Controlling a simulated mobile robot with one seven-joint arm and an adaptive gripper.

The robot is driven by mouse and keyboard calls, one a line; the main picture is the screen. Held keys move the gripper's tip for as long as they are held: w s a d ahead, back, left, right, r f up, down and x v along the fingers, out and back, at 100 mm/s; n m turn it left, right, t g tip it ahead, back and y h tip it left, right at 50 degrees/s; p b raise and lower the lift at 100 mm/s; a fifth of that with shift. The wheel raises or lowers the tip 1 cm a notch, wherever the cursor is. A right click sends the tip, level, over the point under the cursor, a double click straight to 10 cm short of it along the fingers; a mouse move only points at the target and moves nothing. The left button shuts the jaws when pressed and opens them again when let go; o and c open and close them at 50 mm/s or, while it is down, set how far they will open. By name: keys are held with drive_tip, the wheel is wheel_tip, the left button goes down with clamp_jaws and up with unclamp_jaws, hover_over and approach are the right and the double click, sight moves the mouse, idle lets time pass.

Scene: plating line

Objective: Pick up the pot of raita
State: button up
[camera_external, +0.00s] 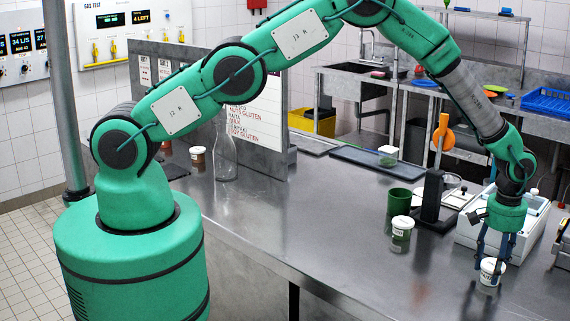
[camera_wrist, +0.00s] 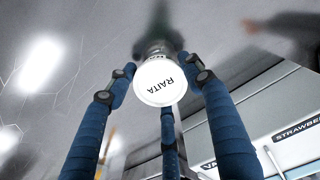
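The pot of raita (camera_external: 491,272) is a small white tub at the right front of the counter, under my gripper (camera_external: 491,262). In the wrist view its round white lid, printed RAITA (camera_wrist: 160,82), faces the camera between the dark blue fingers of my gripper (camera_wrist: 160,78). The fingertips come down around the pot, very close to its sides. I cannot tell whether they touch it. The pot looks upright; its lower side is partly hidden by the fingers.
A white labelled container (camera_external: 466,236) stands right behind the pot. Another white-lidded pot (camera_external: 402,228), a green cup (camera_external: 399,202) and a dark upright stand (camera_external: 432,196) are to the left. A glass bottle (camera_external: 224,158) is farther left. The counter's front middle (camera_external: 330,230) is clear.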

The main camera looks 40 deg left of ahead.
sight(494, 264)
drive_tip(key=shift+r, duration=0.15)
drive_tip(key=shift+r, duration=0.7)
wheel_tip(494, 264, up, 2)
drive_tip(key=s+a, duration=0.3)
drive_tip(key=s+a+r+b, duration=0.1)
drive_tip(key=s+a, duration=0.7)
drive_tip(key=shift+s+r, duration=0.15)
drive_tip(key=shift+s, duration=0.1)
